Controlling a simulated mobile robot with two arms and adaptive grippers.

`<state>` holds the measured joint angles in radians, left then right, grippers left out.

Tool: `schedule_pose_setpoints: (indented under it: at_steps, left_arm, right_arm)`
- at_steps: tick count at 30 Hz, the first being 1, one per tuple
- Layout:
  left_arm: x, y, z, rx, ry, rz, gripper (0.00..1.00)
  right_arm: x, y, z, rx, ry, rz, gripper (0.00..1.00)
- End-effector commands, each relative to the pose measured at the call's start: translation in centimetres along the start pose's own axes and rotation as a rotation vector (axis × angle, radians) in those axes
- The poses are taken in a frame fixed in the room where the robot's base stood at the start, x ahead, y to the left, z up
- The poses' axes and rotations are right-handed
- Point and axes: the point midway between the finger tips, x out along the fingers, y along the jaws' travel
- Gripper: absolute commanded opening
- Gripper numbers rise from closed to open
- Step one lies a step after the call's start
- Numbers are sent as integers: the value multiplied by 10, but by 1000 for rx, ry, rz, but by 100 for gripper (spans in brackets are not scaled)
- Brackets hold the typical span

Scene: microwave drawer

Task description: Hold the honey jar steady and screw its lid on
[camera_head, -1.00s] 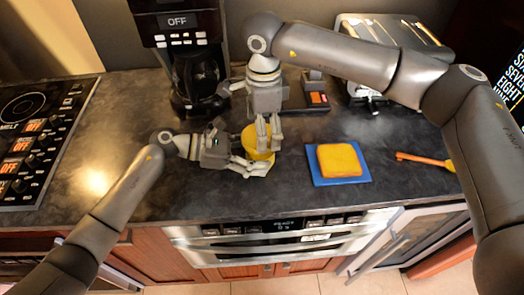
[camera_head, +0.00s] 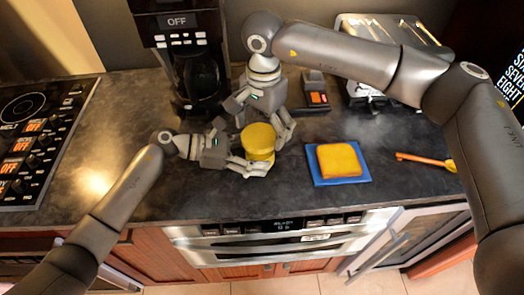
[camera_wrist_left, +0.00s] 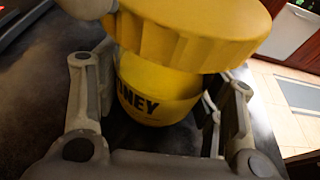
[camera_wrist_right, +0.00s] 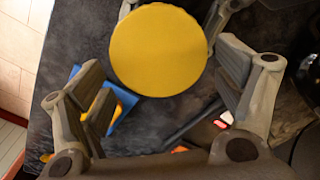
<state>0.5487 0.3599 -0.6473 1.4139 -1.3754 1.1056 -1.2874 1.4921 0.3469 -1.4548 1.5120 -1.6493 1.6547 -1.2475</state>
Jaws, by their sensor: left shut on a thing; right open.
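The yellow honey jar (camera_wrist_left: 155,92) stands on the dark counter, with "NEY" readable on its side in the left wrist view. Its wide ribbed yellow lid (camera_head: 258,136) sits on top of the jar, looking slightly tilted in the left wrist view; whether it is threaded cannot be told. My left gripper (camera_head: 257,166) is shut on the jar's lower body from the left. My right gripper (camera_head: 262,119) is open just behind the lid. In the right wrist view the round lid top (camera_wrist_right: 158,50) shows beyond its spread fingers, and they do not grip it.
Right of the jar, a yellow-orange slice (camera_head: 340,160) lies on a blue board (camera_head: 365,178). An orange utensil (camera_head: 420,160) lies further right. A coffee maker (camera_head: 195,75) and a toaster (camera_head: 395,40) stand behind. The counter's front strip is clear.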

Motion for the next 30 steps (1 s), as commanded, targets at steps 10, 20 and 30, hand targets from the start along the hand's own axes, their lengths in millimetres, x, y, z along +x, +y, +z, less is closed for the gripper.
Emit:
schedule_pose_setpoints:
  at_steps: [10, 20, 30]
  left_arm:
    - [0, 0, -3, -3, 5, 0, 20]
    - [0, 0, -4, -4, 6, 0, 20]
    - [0, 0, -4, -4, 6, 0, 20]
  right_arm:
    - [0, 0, 0, -321, 0, 1, 87]
    - [0, 0, 0, -527, 1, 1, 87]
    - [0, 0, 0, -752, 0, 1, 87]
